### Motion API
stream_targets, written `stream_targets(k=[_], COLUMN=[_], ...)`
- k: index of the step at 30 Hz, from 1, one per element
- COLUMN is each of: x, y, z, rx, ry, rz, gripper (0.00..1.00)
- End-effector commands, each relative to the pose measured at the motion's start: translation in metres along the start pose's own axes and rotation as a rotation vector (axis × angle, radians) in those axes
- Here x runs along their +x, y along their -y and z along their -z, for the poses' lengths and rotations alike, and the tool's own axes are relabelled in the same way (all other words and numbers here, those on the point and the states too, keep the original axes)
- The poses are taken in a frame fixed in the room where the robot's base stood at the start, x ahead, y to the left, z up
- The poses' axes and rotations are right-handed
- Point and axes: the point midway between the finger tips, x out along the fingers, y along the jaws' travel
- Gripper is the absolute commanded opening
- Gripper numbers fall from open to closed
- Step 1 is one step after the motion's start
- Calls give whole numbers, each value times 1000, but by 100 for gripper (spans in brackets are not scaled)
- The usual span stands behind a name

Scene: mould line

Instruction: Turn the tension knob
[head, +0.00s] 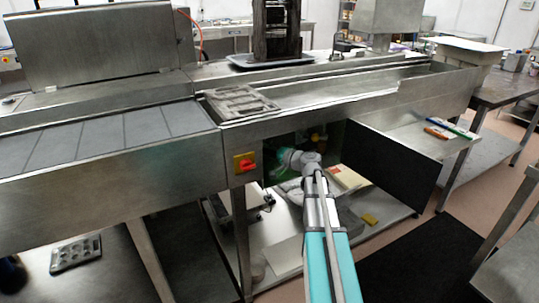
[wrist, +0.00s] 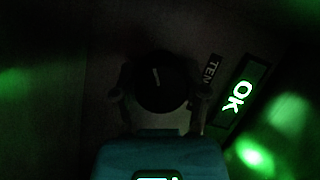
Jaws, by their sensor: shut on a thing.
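The tension knob (wrist: 160,78) is a round black knob with a pale pointer line, in the middle of the dark wrist view. The line stands near upright, leaning slightly. My gripper (wrist: 161,95) has one finger on each side of the knob and is shut on it. A partly visible label beginning "TEN" (wrist: 212,70) is to the right of the knob. In the head view my arm reaches into the open compartment (head: 330,136) under the line; the knob and my fingers are hidden there.
A lit green "OK" display (wrist: 238,97) is right of the knob. In the head view, the dark open door (head: 390,165) stands right of my arm, and a red switch on a yellow plate (head: 245,163) is left of the opening. A lower shelf (head: 385,208) lies beneath.

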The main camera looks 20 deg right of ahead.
Motion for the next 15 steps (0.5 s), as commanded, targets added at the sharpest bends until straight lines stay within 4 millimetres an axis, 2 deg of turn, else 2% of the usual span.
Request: stream_targets(k=[15], x=[0], y=[0], z=[0], rx=[57], ry=[-2], rz=[22], gripper=[10])
